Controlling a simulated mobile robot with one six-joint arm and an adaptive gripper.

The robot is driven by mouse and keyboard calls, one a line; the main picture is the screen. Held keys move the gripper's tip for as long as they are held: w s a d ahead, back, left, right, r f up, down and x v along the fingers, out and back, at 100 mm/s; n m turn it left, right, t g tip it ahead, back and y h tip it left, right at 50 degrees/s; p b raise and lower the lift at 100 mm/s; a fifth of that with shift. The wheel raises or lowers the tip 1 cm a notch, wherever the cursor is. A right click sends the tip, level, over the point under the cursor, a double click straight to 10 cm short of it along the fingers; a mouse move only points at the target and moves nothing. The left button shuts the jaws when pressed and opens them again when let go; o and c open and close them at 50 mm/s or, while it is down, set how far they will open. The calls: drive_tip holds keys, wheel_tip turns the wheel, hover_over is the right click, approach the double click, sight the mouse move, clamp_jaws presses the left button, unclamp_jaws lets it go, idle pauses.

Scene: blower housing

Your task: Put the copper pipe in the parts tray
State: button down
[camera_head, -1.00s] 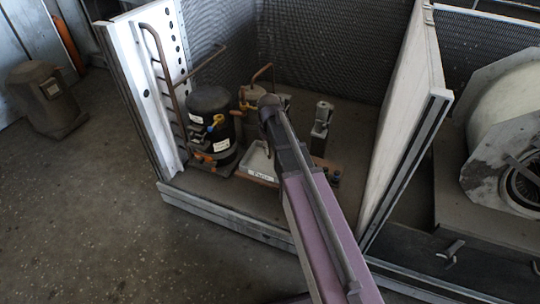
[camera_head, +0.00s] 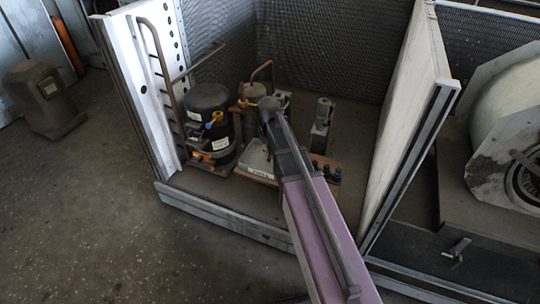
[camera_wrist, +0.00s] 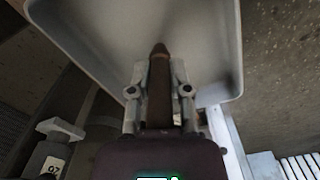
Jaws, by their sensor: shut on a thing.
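My gripper (camera_wrist: 159,92) is shut on the copper pipe (camera_wrist: 159,100), a dull brown rod with a tapered tip, in the wrist view. The pipe lies between the two fingers and its tip points toward the top of the picture. The parts tray (camera_wrist: 232,50), pale grey with raised rims, shows behind the pipe tip. I cannot tell whether the pipe touches its floor. In the head view the parts tray (camera_head: 256,162), with a white label on its front, is partly covered by my arm. My gripper and the held pipe are hidden there.
A black compressor (camera_head: 208,115) and bent brown pipework stand left of the tray. A grey metal fitting (camera_head: 321,125) stands to its right. A white side panel (camera_head: 415,110) and a perforated back wall (camera_head: 322,50) bound the bay. The floor at left is largely clear.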

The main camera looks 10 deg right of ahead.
drive_tip(key=shift+f, duration=0.15)
drive_tip(key=shift+f, duration=0.1)
drive_tip(key=c, duration=0.6)
unclamp_jaws()
drive_tip(key=shift+o, duration=0.2)
wheel_tip(320, 180, up, 12)
drive_tip(key=p, duration=1.2)
drive_tip(key=shift+r, duration=0.2)
drive_tip(key=s+m, duration=0.6)
drive_tip(key=s, duration=1)
drive_tip(key=shift+s, duration=0.4)
